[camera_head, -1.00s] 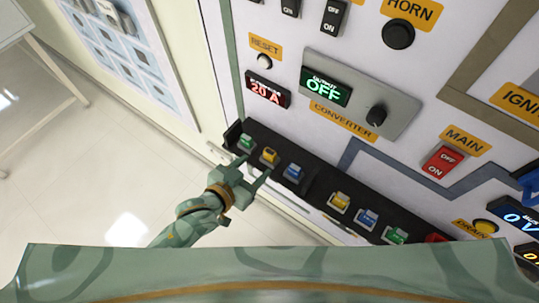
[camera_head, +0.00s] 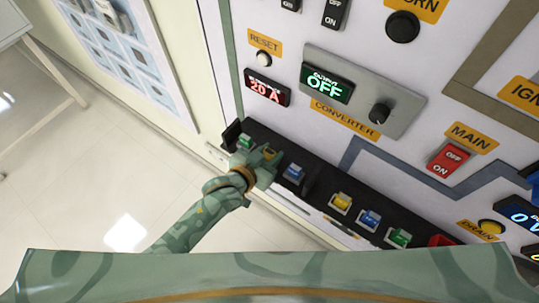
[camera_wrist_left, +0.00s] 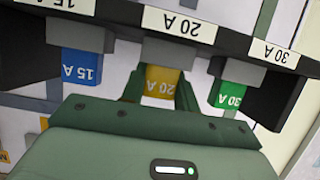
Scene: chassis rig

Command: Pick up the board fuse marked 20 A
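The yellow fuse marked 20 A (camera_wrist_left: 160,82) sits in its socket under the 20 A label in the left wrist view, upside down in the picture. My left gripper (camera_wrist_left: 161,92) has a finger against each side of it, with no gap visible. In the head view my left gripper (camera_head: 265,158) is at the black fuse rail and covers most of this yellow fuse (camera_head: 270,152). A red display (camera_head: 267,87) above the rail reads 20 A. My right gripper is not in view.
Close beside it are a blue 15 A fuse (camera_wrist_left: 82,68) and a green 30 A fuse (camera_wrist_left: 230,92). Farther right on the rail are another yellow fuse (camera_head: 341,202), a blue one (camera_head: 369,219) and a green one (camera_head: 398,237). The converter panel (camera_head: 405,105) is above.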

